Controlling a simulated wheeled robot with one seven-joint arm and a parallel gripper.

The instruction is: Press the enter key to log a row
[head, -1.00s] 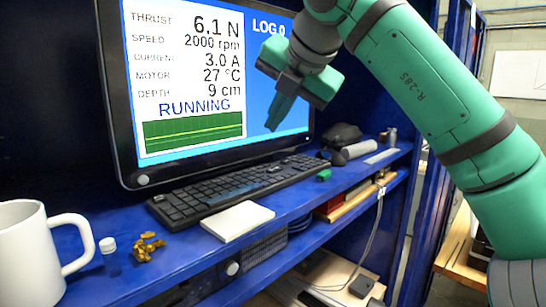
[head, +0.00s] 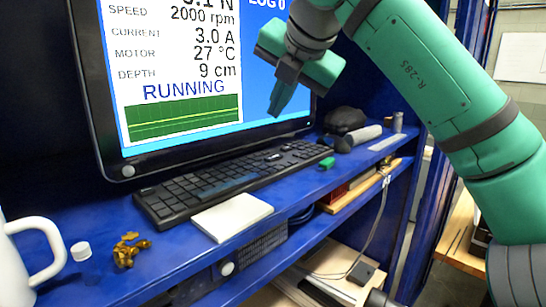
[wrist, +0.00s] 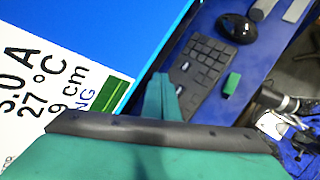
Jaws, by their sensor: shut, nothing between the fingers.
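The black keyboard (head: 235,180) lies on the blue shelf below the monitor, and its right end also shows in the wrist view (wrist: 204,68). The enter key is too small to pick out. The monitor (head: 180,75) shows RUNNING, 2000 rpm, 3.0 A, 27 °C, 9 cm and the label LOG 0. My gripper (head: 277,112) is shut and empty, its fingers pointing down above the keyboard's right part, in front of the screen. In the wrist view my gripper (wrist: 160,92) has its fingertips next to the keyboard's image; the gap in height is hard to judge.
A white pad (head: 232,217) lies in front of the keyboard. A green block (head: 327,163), a black mouse (head: 344,121) and a grey cylinder (head: 358,138) are to its right. A white mug (head: 30,262), a small white-capped vial (head: 81,251) and a brass part (head: 129,250) stand at left.

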